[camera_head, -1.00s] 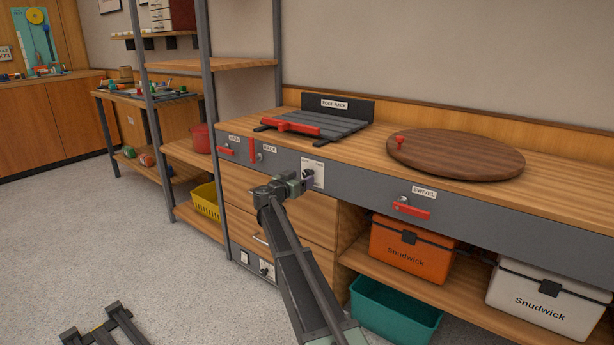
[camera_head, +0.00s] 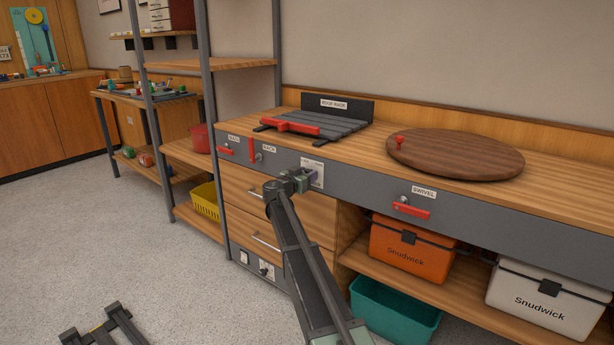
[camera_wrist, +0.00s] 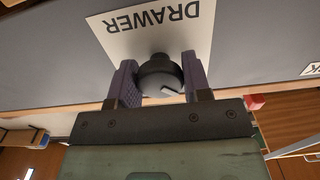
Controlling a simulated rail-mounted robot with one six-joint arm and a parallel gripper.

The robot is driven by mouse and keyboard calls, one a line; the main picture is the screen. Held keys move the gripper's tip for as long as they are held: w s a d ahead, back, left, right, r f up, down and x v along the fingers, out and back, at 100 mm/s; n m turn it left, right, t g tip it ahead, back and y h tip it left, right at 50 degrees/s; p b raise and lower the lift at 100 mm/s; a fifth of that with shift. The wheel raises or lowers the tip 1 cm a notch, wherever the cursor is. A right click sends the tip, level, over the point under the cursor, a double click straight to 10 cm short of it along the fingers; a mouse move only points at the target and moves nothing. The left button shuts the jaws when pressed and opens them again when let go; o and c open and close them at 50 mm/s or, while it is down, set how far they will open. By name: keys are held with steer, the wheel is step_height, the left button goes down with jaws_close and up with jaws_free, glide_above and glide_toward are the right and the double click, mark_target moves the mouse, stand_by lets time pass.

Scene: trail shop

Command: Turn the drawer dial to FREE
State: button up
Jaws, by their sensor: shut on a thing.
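The drawer dial (camera_wrist: 160,76) is a round dark knob with a grey face and a pale pointer mark. It sits on a white plate (camera_wrist: 150,32) lettered DRAWER, upside down in the wrist view. My gripper (camera_wrist: 160,84) has its two purple-padded fingers on either side of the knob, shut on it. In the head view my gripper (camera_head: 301,181) is at the white plate (camera_head: 317,170) on the grey bench front, and it hides the dial there. I cannot read the FREE mark or tell which setting the pointer is at.
Drawers (camera_head: 262,212) with bar handles lie below the plate. Red levers (camera_head: 252,149) are to the left and a red SWIVEL handle (camera_head: 411,209) to the right. A round wooden board (camera_head: 455,157) is on the benchtop. An orange cooler (camera_head: 408,250) and teal bin (camera_head: 392,312) are below.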

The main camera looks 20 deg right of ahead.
steer(key=m, duration=1.3)
steer(key=shift+m, duration=2.5)
steer(key=o, duration=0.9)
